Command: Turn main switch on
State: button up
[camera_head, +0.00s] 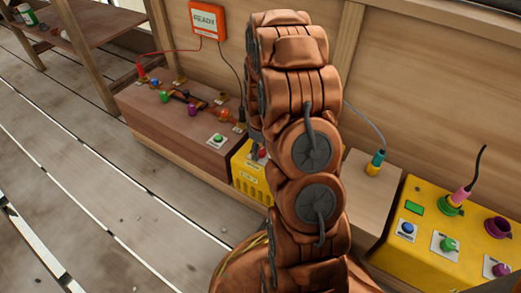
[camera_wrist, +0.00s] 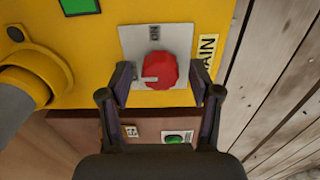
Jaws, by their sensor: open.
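The main switch is a red rotary knob (camera_wrist: 159,71) on a grey plate (camera_wrist: 133,42), fixed to a yellow box (camera_wrist: 96,38). A "MAIN" label (camera_wrist: 206,58) is beside the plate. The knob's pale pointer mark faces left in the wrist view. A small dark label (camera_wrist: 155,34) is on the plate above the knob; its text is hard to read. My gripper (camera_wrist: 162,78) is open, with one finger on each side of the knob; I cannot tell whether they touch it.
A brown box (camera_head: 180,120) with colored plugs and a green button stands left of the yellow box. An orange "READY" box (camera_head: 207,20) hangs on the wall. A yellow panel (camera_head: 430,225) with buttons and sockets is at right. Plank floor (camera_head: 80,190) is clear at left.

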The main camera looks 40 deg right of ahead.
jog(key=c, duration=1.1)
jog(key=shift+c, duration=0.2)
jog(key=shift+r+p, duration=0.15)
jog(key=shift+p, duration=0.3)
jog(key=shift+s+r+m+p, duration=0.1)
jog(key=shift+m+p, duration=0.65)
jog(key=shift+m, duration=0.05)
jog(key=shift+m+p, duration=0.8)
jog(key=shift+p, duration=0.2)
jog(key=m+p, duration=0.8)
jog(key=m, duration=0.2)
jog(key=shift+m+p, duration=0.4)
jog(key=shift+f+m+p, duration=0.15)
jog(key=shift+m+p, duration=0.4)
jog(key=shift+m, duration=0.45)
jog(key=shift+f+m+p, duration=0.1)
jog(key=shift+m+p, duration=0.4)
jog(key=shift+m, duration=0.5)
